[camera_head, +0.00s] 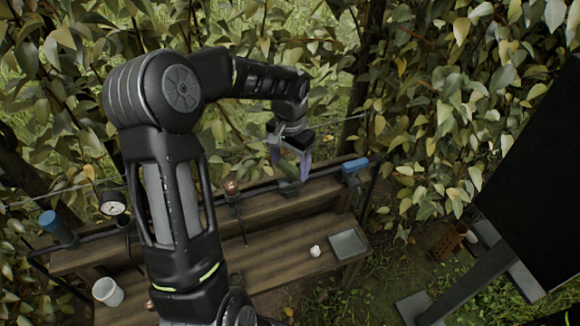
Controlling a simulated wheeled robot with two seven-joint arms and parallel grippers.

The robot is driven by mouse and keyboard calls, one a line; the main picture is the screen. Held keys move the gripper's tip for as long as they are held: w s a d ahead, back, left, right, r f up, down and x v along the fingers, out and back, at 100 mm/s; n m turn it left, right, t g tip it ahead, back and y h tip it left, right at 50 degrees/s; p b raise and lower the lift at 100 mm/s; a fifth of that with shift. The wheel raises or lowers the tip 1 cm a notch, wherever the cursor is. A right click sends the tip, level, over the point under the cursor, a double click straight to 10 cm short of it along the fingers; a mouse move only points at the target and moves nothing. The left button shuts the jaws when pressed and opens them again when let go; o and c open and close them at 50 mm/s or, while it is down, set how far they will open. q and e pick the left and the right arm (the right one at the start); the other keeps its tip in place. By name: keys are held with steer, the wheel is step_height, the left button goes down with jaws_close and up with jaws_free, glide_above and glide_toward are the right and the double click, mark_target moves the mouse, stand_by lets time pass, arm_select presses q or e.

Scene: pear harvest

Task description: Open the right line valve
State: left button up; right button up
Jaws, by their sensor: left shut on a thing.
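My left gripper (289,160) reaches down from the upper middle to the pipe along the back of the wooden bench. Its purple-grey fingers are shut on a green-brown fitting (287,171) at the pipe. The fitting may be the right line valve, but the fingers cover much of it and I cannot tell its handle position. A blue-capped cylinder (355,165) sits at the pipe's right end. A copper-coloured fitting (231,187) stands on the pipe to the left of the gripper. My right gripper is not in view.
The bench's lower shelf (280,262) carries a small white object (315,251) and a grey tray (348,244). A pressure gauge (113,202), another blue-capped cylinder (56,227) and a white cup (108,291) are at left. Leafy branches crowd behind; a dark panel (535,180) stands at right.

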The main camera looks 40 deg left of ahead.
mark_target(290, 167)
arm_select(q)
steer(key=n+b, duration=0.1)
steer(key=n, duration=0.4)
steer(key=shift+n+b, duration=0.3)
steer(key=n, duration=0.2)
steer(key=shift+n, duration=2)
steer(key=o, duration=1.4)
steer(key=shift+r, duration=0.15)
step_height(290, 167, up, 8)
steer(key=shift+f, duration=0.2)
